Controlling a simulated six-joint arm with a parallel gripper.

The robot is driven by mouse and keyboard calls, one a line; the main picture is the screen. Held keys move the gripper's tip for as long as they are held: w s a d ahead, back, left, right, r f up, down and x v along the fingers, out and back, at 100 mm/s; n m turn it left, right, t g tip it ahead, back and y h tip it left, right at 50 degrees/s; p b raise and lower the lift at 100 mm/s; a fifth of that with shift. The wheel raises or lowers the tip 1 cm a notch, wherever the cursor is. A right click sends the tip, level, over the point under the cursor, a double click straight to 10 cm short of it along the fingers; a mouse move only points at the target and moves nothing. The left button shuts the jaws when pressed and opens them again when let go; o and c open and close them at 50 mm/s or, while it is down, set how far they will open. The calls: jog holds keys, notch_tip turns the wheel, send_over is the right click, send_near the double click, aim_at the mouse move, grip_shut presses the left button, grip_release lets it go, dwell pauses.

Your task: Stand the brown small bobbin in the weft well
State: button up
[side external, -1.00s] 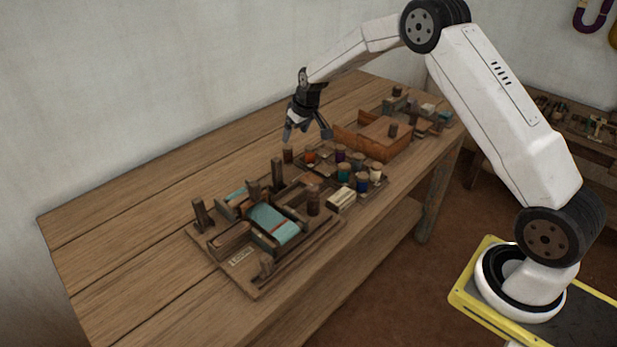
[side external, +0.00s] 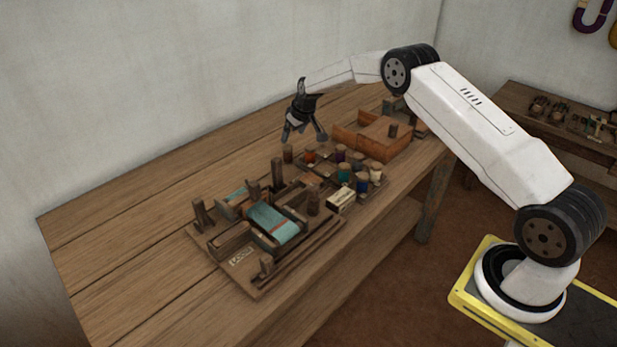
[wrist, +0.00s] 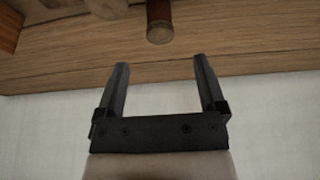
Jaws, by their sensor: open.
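A small brown cylinder (side external: 288,154), which looks like the brown small bobbin, stands upright on the table behind the spool tray. A brown cylinder with a paler end also shows at the top middle of the wrist view (wrist: 159,22); it looks like the same bobbin. My gripper (side external: 304,138) is open and empty, pointing down, above and slightly right of the bobbin in the side view. In the wrist view my gripper's (wrist: 161,62) fingers are spread, and the bobbin lies beyond the gap between their tips. I cannot make out which opening is the weft well.
The wooden loom (side external: 240,257) with teal cloth (side external: 272,222) and upright posts stands at the front left. A tray with several coloured spools (side external: 343,172) is right of it, beside a small labelled block (side external: 341,200). An orange-brown wooden box (side external: 372,136) stands behind. The table's left and back are clear.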

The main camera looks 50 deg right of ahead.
aim_at(289, 148)
jog(key=shift+w+f, duration=0.25)
jog(key=shift+f, duration=0.35)
jog(key=shift+f, duration=0.1)
jog(key=shift+x, duration=2.45)
jog(key=shift+c, duration=0.3)
grip_shut()
